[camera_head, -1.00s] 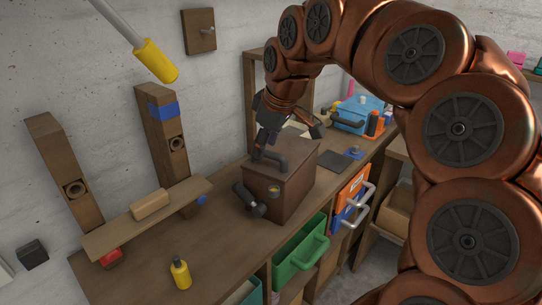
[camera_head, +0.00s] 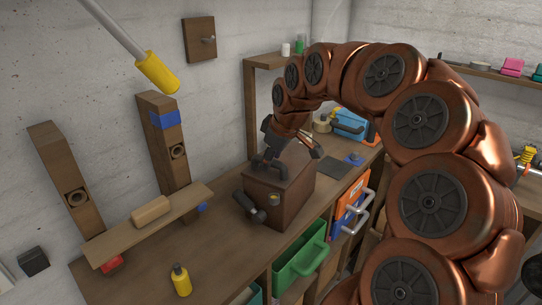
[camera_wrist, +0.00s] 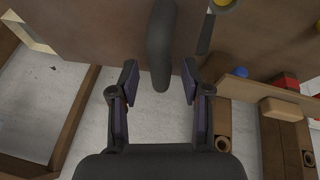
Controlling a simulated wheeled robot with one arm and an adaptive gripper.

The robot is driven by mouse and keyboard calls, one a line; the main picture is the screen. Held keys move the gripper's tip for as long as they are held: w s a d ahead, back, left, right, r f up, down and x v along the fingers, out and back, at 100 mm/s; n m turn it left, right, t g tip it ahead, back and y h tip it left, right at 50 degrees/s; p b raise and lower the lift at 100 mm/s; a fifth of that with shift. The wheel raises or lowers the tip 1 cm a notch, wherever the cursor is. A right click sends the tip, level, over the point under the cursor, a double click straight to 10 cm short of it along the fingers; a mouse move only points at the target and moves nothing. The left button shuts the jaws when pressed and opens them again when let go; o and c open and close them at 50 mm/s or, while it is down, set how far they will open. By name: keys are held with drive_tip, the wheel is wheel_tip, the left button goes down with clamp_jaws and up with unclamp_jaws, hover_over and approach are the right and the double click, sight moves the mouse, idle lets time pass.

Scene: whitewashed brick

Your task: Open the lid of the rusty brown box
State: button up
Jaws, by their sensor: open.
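The rusty brown box (camera_head: 293,205) stands on the wooden workbench in the head view. Its lid looks shut, and a dark curved handle (camera_head: 283,170) rises from the top. A small yellow latch (camera_head: 274,199) is on its front. My gripper (camera_head: 272,152) is just above the lid at the handle, pointing down. In the wrist view my gripper (camera_wrist: 160,70) is open, with the dark handle (camera_wrist: 162,40) showing between its two fingertips. I cannot tell whether either finger touches the handle.
A dark tool (camera_head: 249,204) lies beside the box at its left. A wooden plank (camera_head: 150,220) with a block on it and a yellow bottle (camera_head: 181,280) are further left. A blue toolbox (camera_head: 349,122) stands behind. Green (camera_head: 300,262) and blue drawers stick out in front.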

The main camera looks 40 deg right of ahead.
drive_tip(key=shift+f, duration=0.1)
drive_tip(key=shift+c, duration=0.3)
clamp_jaws()
drive_tip(key=shift+w, duration=0.1)
idle(0.3)
